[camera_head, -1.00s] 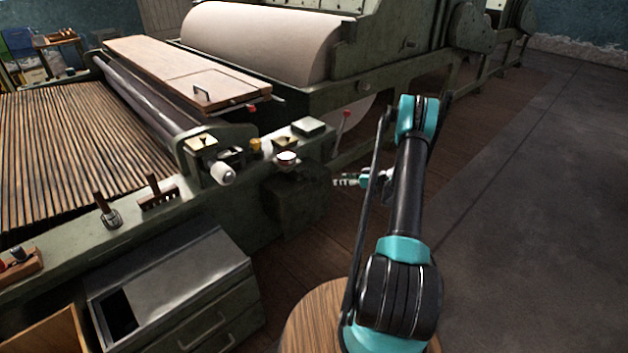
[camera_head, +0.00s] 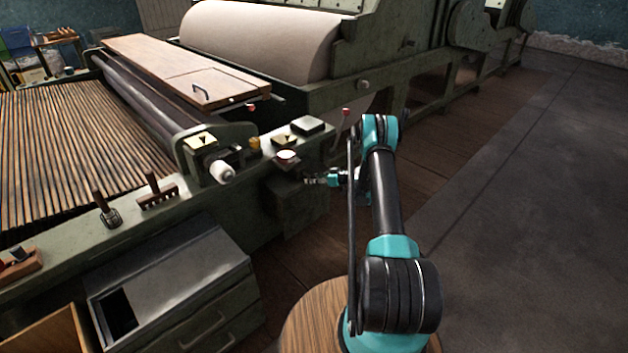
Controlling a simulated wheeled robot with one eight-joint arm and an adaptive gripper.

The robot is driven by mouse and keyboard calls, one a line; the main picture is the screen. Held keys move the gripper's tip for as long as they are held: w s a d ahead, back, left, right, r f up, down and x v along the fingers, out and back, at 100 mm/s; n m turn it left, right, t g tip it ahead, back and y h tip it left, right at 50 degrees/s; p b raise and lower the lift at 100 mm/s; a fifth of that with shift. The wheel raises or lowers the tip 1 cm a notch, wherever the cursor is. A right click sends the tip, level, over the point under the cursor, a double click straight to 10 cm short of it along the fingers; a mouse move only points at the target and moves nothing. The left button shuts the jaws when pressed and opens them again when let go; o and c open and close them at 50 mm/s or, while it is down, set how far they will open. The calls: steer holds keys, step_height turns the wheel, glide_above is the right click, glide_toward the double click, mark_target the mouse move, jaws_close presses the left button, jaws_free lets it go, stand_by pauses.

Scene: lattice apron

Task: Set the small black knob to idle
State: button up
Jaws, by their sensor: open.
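My gripper (camera_head: 316,180) is open and points left toward the green control housing (camera_head: 310,145) at the machine's near corner. Its fingertips are small in the picture, close to the housing's front right side; I cannot tell whether they touch it. I cannot clearly make out the small black knob or its setting. A pale-topped round control (camera_head: 286,157) sits on the housing, just left of and above my gripper. A small plate with a dark mark (camera_head: 285,140) lies behind it.
A metal-topped drawer cabinet (camera_head: 180,275) stands at the lower left. The floor on the right is clear.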

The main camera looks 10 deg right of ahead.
steer(key=shift+a, duration=0.1)
steer(key=shift+c, duration=0.6)
jaws_close()
